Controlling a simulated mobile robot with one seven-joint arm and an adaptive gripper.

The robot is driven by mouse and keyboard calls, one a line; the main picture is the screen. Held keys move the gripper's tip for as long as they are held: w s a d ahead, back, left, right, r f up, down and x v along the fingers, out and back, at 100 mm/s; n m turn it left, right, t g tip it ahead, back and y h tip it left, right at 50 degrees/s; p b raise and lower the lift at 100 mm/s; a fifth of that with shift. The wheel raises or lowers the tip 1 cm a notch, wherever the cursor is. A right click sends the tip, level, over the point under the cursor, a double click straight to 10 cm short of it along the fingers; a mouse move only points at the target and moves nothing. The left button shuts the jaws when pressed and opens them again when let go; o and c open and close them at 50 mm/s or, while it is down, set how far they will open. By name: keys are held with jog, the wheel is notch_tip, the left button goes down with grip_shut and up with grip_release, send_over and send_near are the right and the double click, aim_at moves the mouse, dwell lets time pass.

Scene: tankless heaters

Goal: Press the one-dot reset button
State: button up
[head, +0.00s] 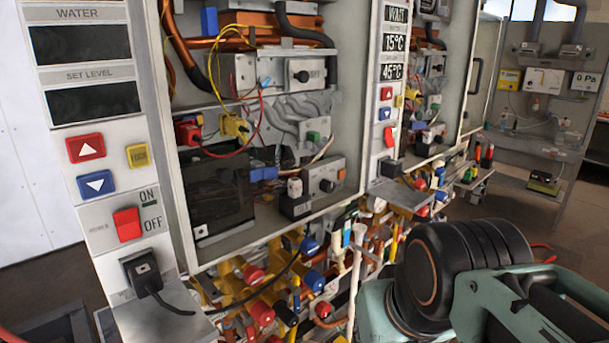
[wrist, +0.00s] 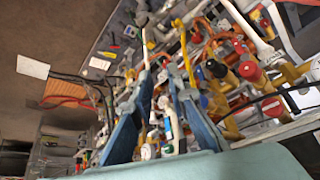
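I cannot pick out a button marked with one dot in either view; the markings on the small parts are too small to read. In the head view, the near heater's control panel (head: 94,110) has a red up-arrow button (head: 86,148), a blue down-arrow button (head: 96,184), a yellow button (head: 138,155) and a red ON/OFF switch (head: 128,224). My gripper (wrist: 160,82) shows in the wrist view with its two blue fingers apart and nothing visibly held between them. It points across pipes and valves. My arm covers the lower right of the head view.
Valves with red caps (head: 252,274) and yellow pipes crowd below the near heater. A black plug (head: 142,272) and its cable stick out below the switch. A second heater's panel (head: 392,75) stands farther right. Open floor (wrist: 50,22) shows in the wrist view.

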grip_shut()
dwell(0.4)
jog(key=shift+r, duration=0.1)
dwell(0.8)
